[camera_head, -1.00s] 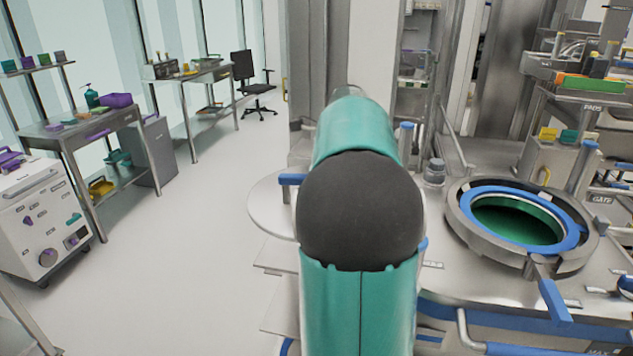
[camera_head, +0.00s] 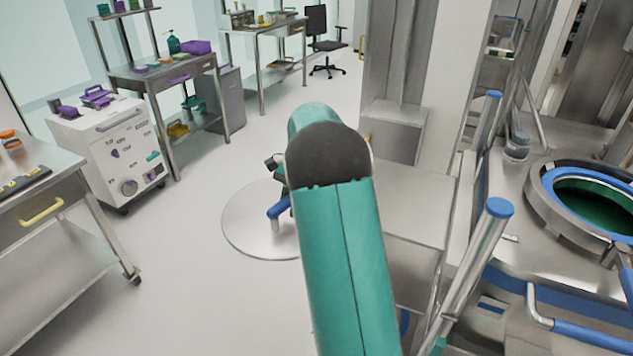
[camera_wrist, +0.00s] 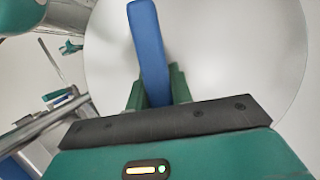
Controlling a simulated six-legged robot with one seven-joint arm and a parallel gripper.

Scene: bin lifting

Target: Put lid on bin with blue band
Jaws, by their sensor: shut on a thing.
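The lid (camera_head: 250,232) is a round flat metal disc with a blue handle (camera_head: 279,207). In the head view it hangs left of my teal arm, above the floor. In the wrist view the lid (camera_wrist: 225,60) fills much of the picture, and my gripper (camera_wrist: 160,85) is shut on its blue handle (camera_wrist: 147,40). The bin opening (camera_head: 548,185) with a blue band and dark green inside is set in the metal bench at the right, partly cut off by the picture edge. The lid is well apart from it. My arm hides most of the gripper in the head view.
Blue-capped metal posts (camera_head: 490,235) and rails stand between my arm and the bin. A metal table (camera_head: 45,200) is at the left, a white wheeled cabinet (camera_head: 115,150) behind it. Open floor (camera_head: 190,270) lies left of my arm.

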